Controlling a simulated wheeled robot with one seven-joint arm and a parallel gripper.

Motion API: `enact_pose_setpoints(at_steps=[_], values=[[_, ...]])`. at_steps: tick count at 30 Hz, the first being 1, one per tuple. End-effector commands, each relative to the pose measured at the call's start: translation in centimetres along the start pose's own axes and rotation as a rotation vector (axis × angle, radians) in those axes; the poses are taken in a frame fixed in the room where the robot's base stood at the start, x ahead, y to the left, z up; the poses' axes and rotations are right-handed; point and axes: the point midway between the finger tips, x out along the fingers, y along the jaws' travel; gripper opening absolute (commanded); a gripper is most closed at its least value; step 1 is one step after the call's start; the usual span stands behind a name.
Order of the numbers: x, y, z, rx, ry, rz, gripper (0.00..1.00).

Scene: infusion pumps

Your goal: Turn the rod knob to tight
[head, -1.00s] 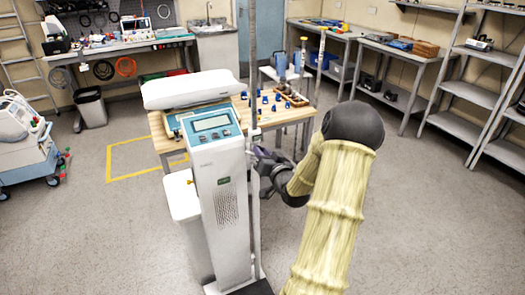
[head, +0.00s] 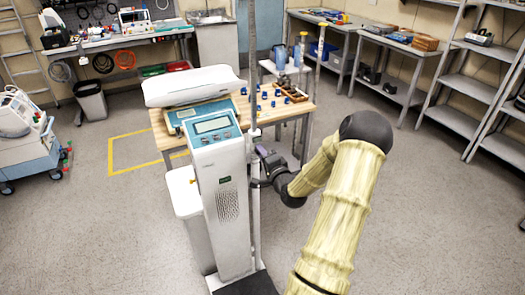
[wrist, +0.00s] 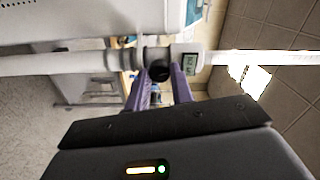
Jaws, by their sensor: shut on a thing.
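The rod knob (wrist: 159,71) is a small black round knob on the clamp of the pale rod (wrist: 60,63) in the wrist view. The rod (head: 255,200) stands upright beside the tall white pump unit (head: 222,180) in the head view. My gripper (wrist: 160,78) has its two purple fingers on either side of the knob and is shut on it. In the head view my gripper (head: 261,152) reaches the rod from the right; the knob is hidden there. A small grey display (wrist: 190,63) sits on the clamp beside the knob; its reading is too small to tell.
A wooden table (head: 172,140) with blue parts stands behind the pump unit. A white cart with a device (head: 28,135) is at the far left, and metal shelves (head: 470,110) are at the right.

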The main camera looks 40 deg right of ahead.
Motion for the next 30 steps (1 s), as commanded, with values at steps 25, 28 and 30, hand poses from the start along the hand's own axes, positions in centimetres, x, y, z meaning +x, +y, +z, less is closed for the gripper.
enact_pose_setpoints(at_steps=[25,28,30], values=[[-0.06,0.22,-0.15,0.217,0.004,0.003,0.00],[-0.06,0.22,-0.14,0.217,0.004,0.003,0.35],[-0.05,0.20,-0.12,0.216,0.003,0.003,0.45]])
